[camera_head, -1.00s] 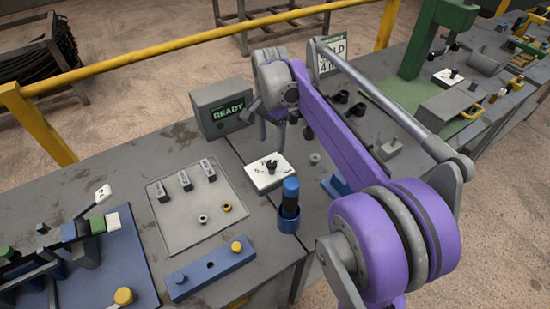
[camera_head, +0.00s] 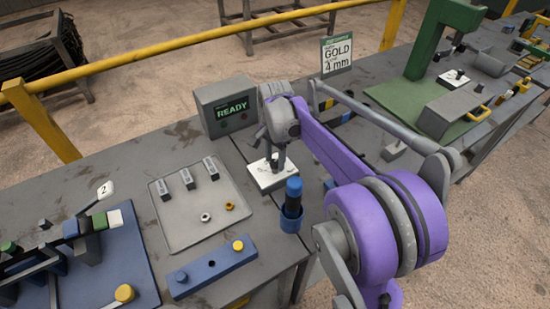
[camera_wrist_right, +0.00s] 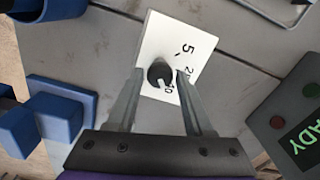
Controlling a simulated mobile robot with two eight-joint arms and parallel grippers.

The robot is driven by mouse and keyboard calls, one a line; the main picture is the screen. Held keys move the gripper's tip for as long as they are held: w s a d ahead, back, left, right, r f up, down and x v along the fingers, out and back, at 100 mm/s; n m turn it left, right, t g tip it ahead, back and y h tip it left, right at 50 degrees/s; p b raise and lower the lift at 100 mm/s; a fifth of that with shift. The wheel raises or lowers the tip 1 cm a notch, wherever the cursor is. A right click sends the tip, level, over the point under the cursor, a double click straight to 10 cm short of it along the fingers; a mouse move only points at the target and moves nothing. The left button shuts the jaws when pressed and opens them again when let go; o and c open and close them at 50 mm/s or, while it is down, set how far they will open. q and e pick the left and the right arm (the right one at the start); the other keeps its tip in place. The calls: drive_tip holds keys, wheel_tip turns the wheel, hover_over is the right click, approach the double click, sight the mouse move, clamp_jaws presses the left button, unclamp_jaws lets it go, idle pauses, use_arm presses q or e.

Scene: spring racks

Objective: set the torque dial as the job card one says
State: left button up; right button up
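The torque dial is a white square plate (camera_head: 264,182) with a dark round knob, on the bench in front of the READY box. In the right wrist view the dial plate (camera_wrist_right: 193,28) shows the digits 5, 20 and 10, and the black knob (camera_wrist_right: 159,73) has a pale mark. My right gripper (camera_head: 275,168) is above the dial, pointing down. In the wrist view its two fingers (camera_wrist_right: 159,76) stand open on either side of the knob, with gaps visible. My left gripper is not in view.
The grey READY box (camera_head: 225,106) stands close behind the dial. A blue-capped tool in a blue holder (camera_head: 291,215) is just in front. A grey tray (camera_head: 178,236) with blocks and rings lies to the left, and a green press (camera_head: 430,45) is back right.

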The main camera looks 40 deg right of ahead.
clamp_jaws()
drive_tip(key=shift+n, duration=0.3)
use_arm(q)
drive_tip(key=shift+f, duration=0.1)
use_arm(e)
drive_tip(key=n, duration=0.9)
idle(0.5)
drive_tip(key=shift+o, duration=2)
unclamp_jaws()
drive_tip(key=shift+r, duration=0.15)
